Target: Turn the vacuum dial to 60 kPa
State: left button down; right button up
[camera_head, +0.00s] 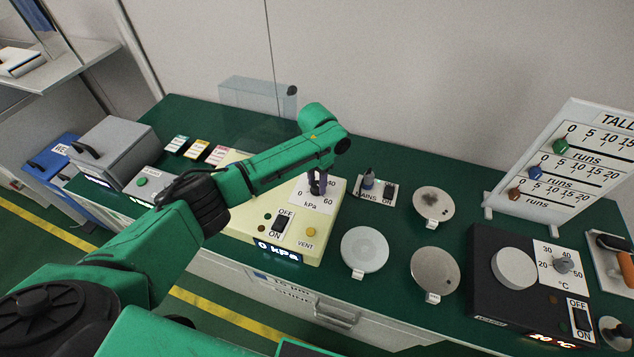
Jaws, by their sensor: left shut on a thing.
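The vacuum unit is a cream box (297,243) on the green bench. Its display (278,251) reads 0 kPa. Its top carries an OFF/ON switch (281,223), a yellow VENT button (311,231) and a white dial plate (305,197) marked 0, 40, 60 and kPa, with other marks hidden. My left gripper (318,188) points down over the plate and is shut on the dark vacuum dial. The gripper covers most of the dial, so its pointer cannot be made out. My right gripper is not in view.
A MAINS switch plate (376,189) stands just right of the unit. Several round discs (365,249) lie on the bench beyond. A black hotplate (509,283) and a tally board (570,160) are at right. A grey box (110,152) is at left.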

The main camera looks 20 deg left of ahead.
aim_at(317, 184)
pick_arm(q)
jog(key=shift+w+r, duration=0.2)
jog(key=shift+r, duration=0.1)
jog(key=shift+c, duration=2.3)
grip_release()
jog(key=shift+s+f, duration=0.1)
jog(key=shift+f, duration=0.05)
notch_tip(317, 184, up, 15)
jog(key=b, duration=0.2)
jog(key=shift+f, duration=0.2)
jog(key=shift+s, duration=0.1)
